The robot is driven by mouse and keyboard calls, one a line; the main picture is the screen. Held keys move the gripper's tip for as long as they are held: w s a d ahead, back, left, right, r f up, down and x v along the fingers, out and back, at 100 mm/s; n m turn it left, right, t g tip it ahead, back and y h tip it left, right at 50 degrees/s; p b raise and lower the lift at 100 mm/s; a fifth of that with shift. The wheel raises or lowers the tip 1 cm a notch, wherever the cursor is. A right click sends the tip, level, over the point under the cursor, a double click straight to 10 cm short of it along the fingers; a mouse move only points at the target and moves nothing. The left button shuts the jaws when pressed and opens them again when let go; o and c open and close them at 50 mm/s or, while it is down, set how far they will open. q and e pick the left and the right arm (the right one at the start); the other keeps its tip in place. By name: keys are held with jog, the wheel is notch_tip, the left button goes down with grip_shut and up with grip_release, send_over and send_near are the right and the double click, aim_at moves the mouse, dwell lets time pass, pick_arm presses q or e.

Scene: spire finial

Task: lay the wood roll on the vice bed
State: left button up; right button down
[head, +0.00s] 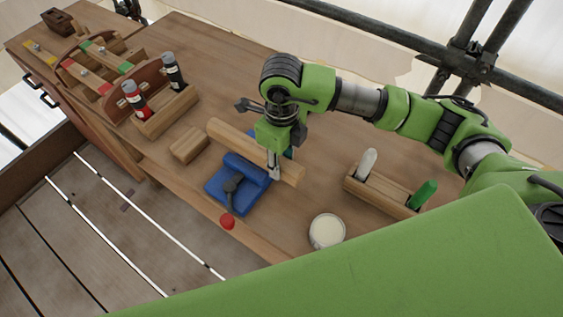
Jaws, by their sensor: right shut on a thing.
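The wood roll (232,136) is a long, pale wooden bar at the middle of the workbench. My right gripper (273,168) points down and is shut on it, right of its middle, covering part of it. The roll runs slantwise along the far side of the blue vice (218,203), at or just above its raised blue part. I cannot tell whether the roll touches the vice bed. The vice has a dark handle and a red knob (227,222) over the bench's near edge. My left gripper is not in view.
A small wooden block (189,146) lies left of the roll. Farther left, a wooden rack (166,115) holds a red bottle and a dark bottle. A wooden tray (379,193) with white and green items and a round cream-filled tin (326,231) are at right.

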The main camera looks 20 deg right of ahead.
jog(key=shift+w+d+f, duration=0.15)
jog(key=shift+w+f, duration=0.35)
jog(key=shift+f, duration=0.05)
notch_tip(320, 180, down, 3)
jog(key=shift+w+p, duration=0.1)
jog(key=shift+p, duration=0.9)
jog(key=shift+f, duration=0.3)
jog(key=shift+f+b, duration=0.2)
jog(key=shift+b, duration=0.1)
jog(key=c, duration=1.5)
grip_release()
jog(key=shift+d+r, duration=0.1)
